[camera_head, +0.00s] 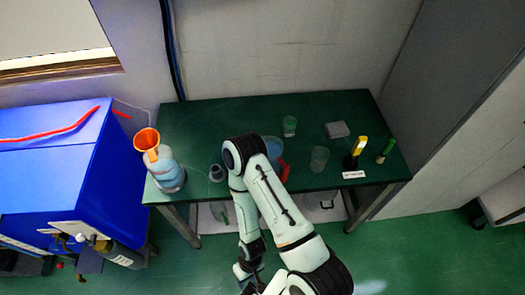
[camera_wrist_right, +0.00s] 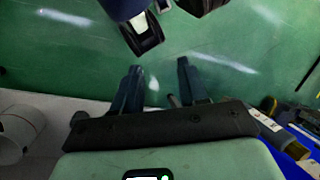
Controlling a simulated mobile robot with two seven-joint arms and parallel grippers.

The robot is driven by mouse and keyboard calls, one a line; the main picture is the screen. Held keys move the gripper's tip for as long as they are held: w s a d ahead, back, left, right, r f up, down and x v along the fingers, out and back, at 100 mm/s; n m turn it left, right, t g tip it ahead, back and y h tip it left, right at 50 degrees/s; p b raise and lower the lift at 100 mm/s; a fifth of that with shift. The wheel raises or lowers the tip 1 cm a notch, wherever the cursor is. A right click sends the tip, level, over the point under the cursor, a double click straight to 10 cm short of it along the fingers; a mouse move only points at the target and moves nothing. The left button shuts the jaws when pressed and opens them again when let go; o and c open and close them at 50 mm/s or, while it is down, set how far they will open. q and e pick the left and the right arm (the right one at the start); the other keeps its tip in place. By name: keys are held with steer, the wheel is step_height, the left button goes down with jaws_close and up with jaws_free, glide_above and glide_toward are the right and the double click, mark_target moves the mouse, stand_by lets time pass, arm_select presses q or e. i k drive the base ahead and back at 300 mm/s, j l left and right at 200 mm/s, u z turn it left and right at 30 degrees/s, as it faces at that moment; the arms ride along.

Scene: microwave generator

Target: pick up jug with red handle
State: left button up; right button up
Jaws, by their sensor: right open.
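The jug with the red handle (camera_head: 273,146) stands on the dark green table top (camera_head: 220,118). It is a clear bluish jug, and its red handle (camera_head: 283,171) shows at its lower right. My right arm passes in front of it and hides part of it. My right gripper (camera_wrist_right: 157,72) is open and empty in the wrist view, its two dark fingers apart above the green floor. In the head view the right hand hangs low in front of the table, well away from the jug. My left gripper is in neither view.
A bluish container with an orange funnel (camera_head: 147,139) stands at the table's left. Beakers (camera_head: 319,159) (camera_head: 289,126), a grey block (camera_head: 337,130), and yellow-topped (camera_head: 359,146) and green-topped (camera_head: 386,151) items stand around the jug. A blue machine (camera_head: 55,165) adjoins the table's left.

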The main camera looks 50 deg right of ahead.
mark_target(275, 147)
steer(key=z, duration=2.05)
